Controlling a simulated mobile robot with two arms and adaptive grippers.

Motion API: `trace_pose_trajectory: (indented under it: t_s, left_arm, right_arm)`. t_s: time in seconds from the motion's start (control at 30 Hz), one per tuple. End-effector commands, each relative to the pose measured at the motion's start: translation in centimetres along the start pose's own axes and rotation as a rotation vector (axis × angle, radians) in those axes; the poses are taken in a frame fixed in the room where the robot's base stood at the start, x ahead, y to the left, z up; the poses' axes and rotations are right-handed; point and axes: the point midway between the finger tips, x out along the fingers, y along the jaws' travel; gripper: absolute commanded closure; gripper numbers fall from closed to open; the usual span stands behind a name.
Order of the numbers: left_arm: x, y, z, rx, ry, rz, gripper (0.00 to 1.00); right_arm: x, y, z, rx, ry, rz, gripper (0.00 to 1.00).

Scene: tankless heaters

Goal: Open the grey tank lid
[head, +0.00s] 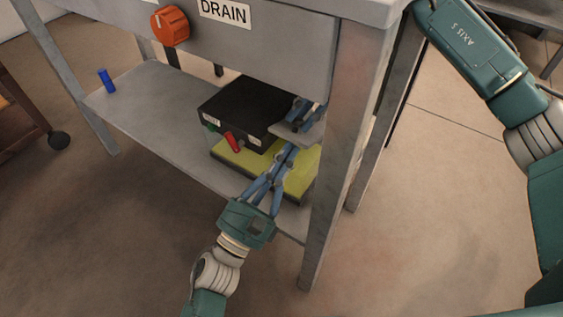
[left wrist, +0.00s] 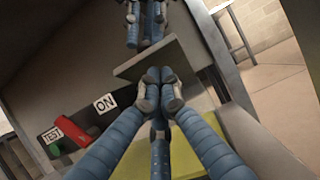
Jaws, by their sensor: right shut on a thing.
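The grey plate that looks like the tank lid (head: 294,132) juts out at the right front of a black box (head: 243,103) on the lower shelf. It also shows in the left wrist view (left wrist: 135,69). My left gripper (head: 291,150) reaches up from below, and its fingertips are at the plate's near edge. Its fingers come together at the tips (left wrist: 157,80). I cannot tell if the plate is between them.
A yellow slab (head: 245,168) lies under the black box. A red part (head: 233,142) is at the box's front. A blue cylinder (head: 106,81) stands at the shelf's left. An orange knob (head: 170,26) is above. A table leg (head: 347,150) stands close right of my left gripper.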

Motion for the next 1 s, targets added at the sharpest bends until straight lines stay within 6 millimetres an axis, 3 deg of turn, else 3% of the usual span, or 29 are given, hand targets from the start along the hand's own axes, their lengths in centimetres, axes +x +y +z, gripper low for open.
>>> trace_pose_trajectory:
  t_s: [0.67, 0.7, 0.77, 1.0]
  left_arm:
    - [1.3, 0.0, 1.8, -0.001, -0.01, -0.002, 1.0]
    - [1.4, -0.1, 1.9, -0.001, -0.011, -0.002, 1.0]
    - [1.4, -0.1, 1.9, -0.001, -0.012, -0.002, 1.0]
    - [1.3, 0.0, 1.9, -0.001, -0.012, -0.002, 1.0]
  right_arm:
    - [0.3, 0.2, 0.2, -0.004, -0.002, 0.006, 1.0]
    - [0.4, 0.2, 0.2, -0.004, -0.001, 0.006, 0.73]
    - [0.4, 0.2, 0.2, -0.004, 0.0, 0.007, 0.62]
    - [0.4, 0.1, 0.1, -0.002, 0.001, 0.006, 0.62]
